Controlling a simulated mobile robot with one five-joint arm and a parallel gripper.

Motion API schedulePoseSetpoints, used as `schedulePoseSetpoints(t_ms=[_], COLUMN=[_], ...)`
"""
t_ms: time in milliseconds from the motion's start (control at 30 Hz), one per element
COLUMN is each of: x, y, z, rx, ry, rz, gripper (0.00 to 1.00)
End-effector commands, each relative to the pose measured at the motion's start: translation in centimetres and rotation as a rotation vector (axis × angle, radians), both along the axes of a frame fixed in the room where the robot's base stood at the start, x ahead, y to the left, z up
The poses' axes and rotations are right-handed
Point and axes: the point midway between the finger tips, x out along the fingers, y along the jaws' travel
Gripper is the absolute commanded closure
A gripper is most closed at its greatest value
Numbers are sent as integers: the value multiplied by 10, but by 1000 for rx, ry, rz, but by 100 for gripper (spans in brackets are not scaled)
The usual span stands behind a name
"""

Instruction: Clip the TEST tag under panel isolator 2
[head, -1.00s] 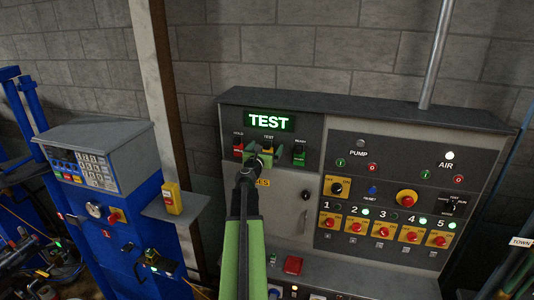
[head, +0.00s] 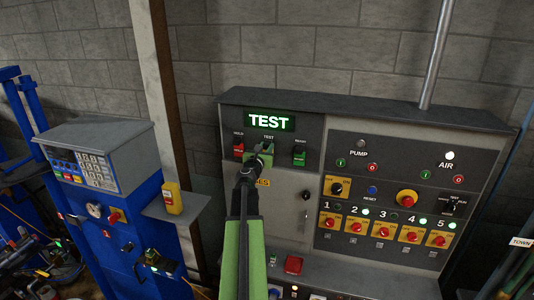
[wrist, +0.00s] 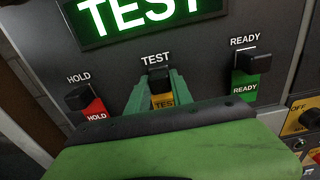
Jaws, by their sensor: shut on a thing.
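The yellow TEST tag (wrist: 165,101) hangs under the black TEST peg (wrist: 158,79) in the wrist view. My gripper (wrist: 160,92) has its two green fingers on either side of the tag and is shut on it. In the head view my gripper (head: 265,150) is at the tag row below the lit TEST sign (head: 269,121), and hides most of the tag. Panel isolator 2 (head: 355,227) is a red switch on a yellow plate, lower right, with a lit green lamp above it. A small plate (head: 351,239) shows beneath it.
The red HOLD tag (wrist: 96,110) hangs left of my gripper, and the green READY tag (wrist: 244,88) hangs right. A knob (head: 306,195) and yellow-plated switch (head: 337,187) sit between the tags and isolators. A blue machine (head: 95,180) stands left.

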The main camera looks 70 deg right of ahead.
Motion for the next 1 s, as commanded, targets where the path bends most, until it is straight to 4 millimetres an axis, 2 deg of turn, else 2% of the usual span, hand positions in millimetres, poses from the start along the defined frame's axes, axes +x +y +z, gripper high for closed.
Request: schedulePoseSetpoints(t_ms=[100,1000], x=[0,0], y=[0,0], z=[0,0], rx=[0,0], ry=[0,0], rz=[0,0], gripper=[100,100])
